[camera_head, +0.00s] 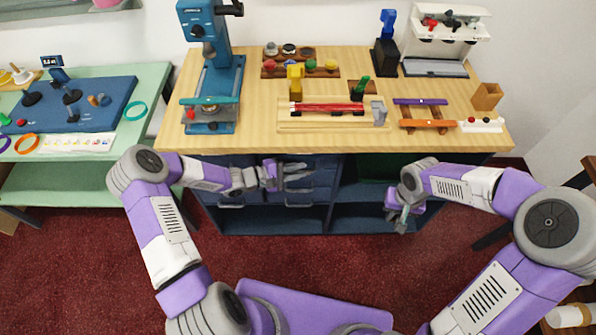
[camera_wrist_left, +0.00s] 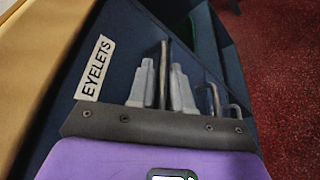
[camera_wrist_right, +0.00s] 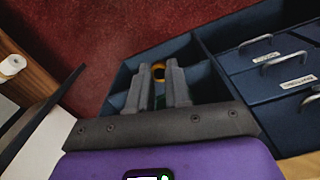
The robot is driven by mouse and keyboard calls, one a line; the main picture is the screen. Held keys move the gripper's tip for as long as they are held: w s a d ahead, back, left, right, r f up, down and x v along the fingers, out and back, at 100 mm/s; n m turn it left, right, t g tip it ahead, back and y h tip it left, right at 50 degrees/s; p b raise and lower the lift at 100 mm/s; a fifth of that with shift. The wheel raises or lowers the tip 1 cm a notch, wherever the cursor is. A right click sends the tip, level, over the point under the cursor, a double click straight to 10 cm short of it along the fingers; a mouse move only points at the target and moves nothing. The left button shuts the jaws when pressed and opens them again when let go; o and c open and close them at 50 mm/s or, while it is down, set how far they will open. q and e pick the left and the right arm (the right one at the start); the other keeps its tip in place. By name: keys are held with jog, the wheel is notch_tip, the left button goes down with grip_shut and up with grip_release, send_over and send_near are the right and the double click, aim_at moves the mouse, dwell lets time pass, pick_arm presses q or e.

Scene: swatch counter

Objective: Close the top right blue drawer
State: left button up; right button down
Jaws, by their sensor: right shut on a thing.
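The blue drawers (camera_head: 318,196) are under the wooden counter, left of an open shelf. In the left wrist view a blue drawer front (camera_wrist_left: 122,38) carries an EYELETS label, with a metal bar handle (camera_wrist_left: 165,62) at my fingers. I cannot tell how far this drawer stands out. My left gripper (camera_head: 300,172) is at the upper drawer fronts; its fingers (camera_wrist_left: 160,88) are apart, on either side of the handle. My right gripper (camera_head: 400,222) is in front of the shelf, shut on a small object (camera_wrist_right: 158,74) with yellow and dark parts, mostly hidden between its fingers.
Drawer handles (camera_wrist_right: 284,60) show at the right of the right wrist view. The open shelf (camera_head: 352,216) is low in the cabinet. A blue press (camera_head: 208,80) and a rack with a red bar (camera_head: 328,108) stand on the counter. Red carpet lies in front.

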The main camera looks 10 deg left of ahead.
pick_arm(q)
jog(key=shift+w+a+r, duration=0.1)
jog(key=shift+w+a, duration=0.1)
